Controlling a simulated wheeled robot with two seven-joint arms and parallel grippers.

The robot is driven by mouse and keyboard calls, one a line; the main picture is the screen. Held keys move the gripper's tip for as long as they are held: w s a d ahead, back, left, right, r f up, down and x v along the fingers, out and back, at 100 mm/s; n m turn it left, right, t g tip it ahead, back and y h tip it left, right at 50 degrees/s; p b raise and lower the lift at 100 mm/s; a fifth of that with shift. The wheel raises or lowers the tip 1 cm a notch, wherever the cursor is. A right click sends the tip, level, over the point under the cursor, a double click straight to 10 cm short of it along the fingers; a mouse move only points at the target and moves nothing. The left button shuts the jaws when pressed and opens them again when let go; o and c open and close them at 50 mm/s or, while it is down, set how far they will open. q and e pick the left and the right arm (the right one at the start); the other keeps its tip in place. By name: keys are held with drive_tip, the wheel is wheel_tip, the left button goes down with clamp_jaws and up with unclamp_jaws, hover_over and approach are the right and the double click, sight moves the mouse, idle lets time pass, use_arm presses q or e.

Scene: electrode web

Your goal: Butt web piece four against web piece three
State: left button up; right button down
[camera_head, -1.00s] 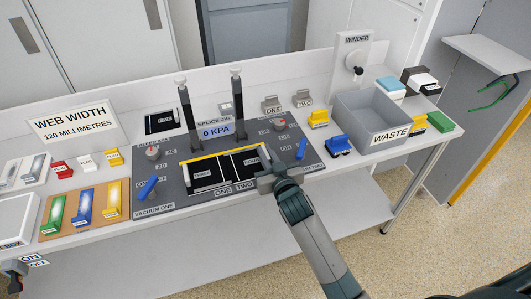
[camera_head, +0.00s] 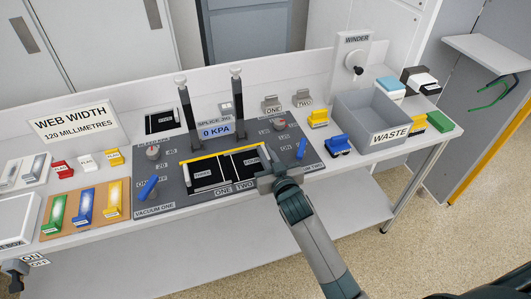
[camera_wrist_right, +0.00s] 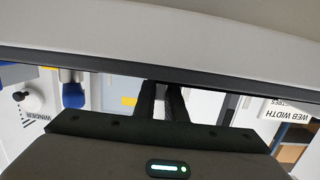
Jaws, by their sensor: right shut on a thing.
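Black web piece three (camera_head: 203,174) lies on the left of the splice bed, below a yellow strip (camera_head: 212,154). Black web piece four (camera_head: 246,163) lies to its right on the same bed. Thin pale lines show around the middle of the bed; I cannot tell whether the two edges touch. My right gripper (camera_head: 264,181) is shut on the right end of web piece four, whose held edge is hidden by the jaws. In the right wrist view the dark fingers (camera_wrist_right: 160,102) show, but a dark housing hides what they hold. My left gripper is not in view.
Two dark posts (camera_head: 187,105) stand behind the bed beside the 0 KPA display (camera_head: 215,130). Blue levers lie left (camera_head: 148,188) and right (camera_head: 301,148) of it. The grey waste bin (camera_head: 371,117) and a blue block (camera_head: 338,145) stand to the right.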

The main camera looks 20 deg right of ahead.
idle(0.4)
drive_tip(key=c, duration=1.2)
unclamp_jaws()
